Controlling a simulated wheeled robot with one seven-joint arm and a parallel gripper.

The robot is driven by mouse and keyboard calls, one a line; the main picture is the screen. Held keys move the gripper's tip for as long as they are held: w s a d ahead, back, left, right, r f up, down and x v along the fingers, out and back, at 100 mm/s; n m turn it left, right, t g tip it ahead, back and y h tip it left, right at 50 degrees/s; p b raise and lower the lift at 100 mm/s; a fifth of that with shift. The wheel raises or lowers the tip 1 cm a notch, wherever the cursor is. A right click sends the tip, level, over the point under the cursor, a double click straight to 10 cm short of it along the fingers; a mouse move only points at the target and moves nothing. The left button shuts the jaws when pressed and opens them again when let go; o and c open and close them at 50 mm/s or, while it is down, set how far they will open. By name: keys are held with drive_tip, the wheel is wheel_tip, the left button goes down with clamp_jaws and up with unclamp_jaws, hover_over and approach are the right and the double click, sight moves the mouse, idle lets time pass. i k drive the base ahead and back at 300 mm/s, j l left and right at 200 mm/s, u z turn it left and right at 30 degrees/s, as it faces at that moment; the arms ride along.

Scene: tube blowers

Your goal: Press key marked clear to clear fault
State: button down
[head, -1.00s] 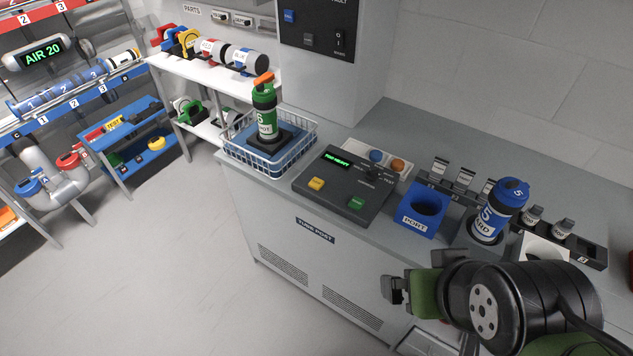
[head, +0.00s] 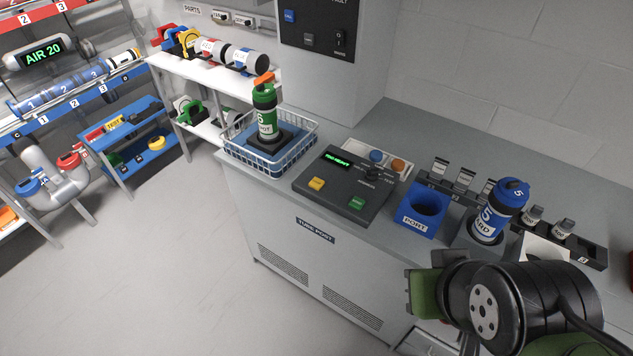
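A black wall panel (head: 318,28) at the top centre has "FAULT" lettering at its cut-off upper edge. It carries a blue key (head: 289,16), a dark grey key (head: 309,40) and a rocker switch (head: 340,38). The lettering on the keys is too small to read, so I cannot tell which is marked clear. A dark console (head: 345,190) on the counter has a green-lit display (head: 337,160) that seems to read "TOO HEAVY", with a yellow key (head: 317,183) and a green key (head: 357,202). My arm is at the lower right.
A wire basket (head: 236,160) holds a green carrier (head: 265,115). A blue port block (head: 421,212) and a blue-capped carrier (head: 497,212) stand on the counter (head: 480,143) right of the console. Shelves are at the left. The floor (head: 165,260) in front is clear.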

sight(315, 183)
drive_tip(key=i+j, duration=0.2)
drive_tip(key=j, duration=0.2)
drive_tip(key=i+j, duration=0.2)
drive_tip(key=j, duration=0.15)
drive_tip(key=i+j, duration=0.2)
drive_tip(key=j, duration=0.2)
drive_tip(key=i+j, duration=0.2)
drive_tip(key=j, duration=0.15)
drive_tip(key=i+j, duration=0.2)
drive_tip(key=j, duration=0.2)
